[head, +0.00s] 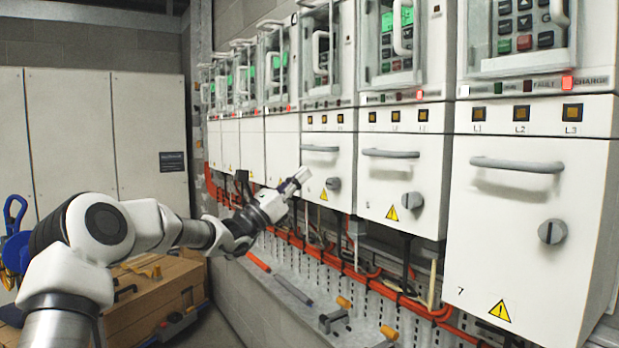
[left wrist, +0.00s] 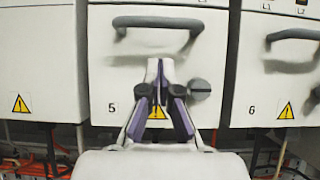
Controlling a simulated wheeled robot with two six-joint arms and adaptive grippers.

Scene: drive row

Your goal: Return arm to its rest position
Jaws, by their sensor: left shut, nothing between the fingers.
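My left arm comes in from the left in the head view, stretched out toward the row of drive cabinets. My left gripper (head: 297,180) is shut and empty, in front of a white drive cabinet door. In the left wrist view the closed fingertips (left wrist: 158,72) show in front of the door marked 5 (left wrist: 105,75). They appear below its grey handle (left wrist: 157,22) and to the left of its round grey knob (left wrist: 199,89). I cannot tell whether the fingertips touch the door. My right gripper is not in view.
More drive cabinets line the wall, with cabinet 7 (head: 520,220) nearest at the right. Orange cables (head: 360,275) run under them above a ledge with loose tools (head: 335,318). A wooden crate (head: 150,300) stands at lower left. Grey lockers (head: 75,130) stand behind.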

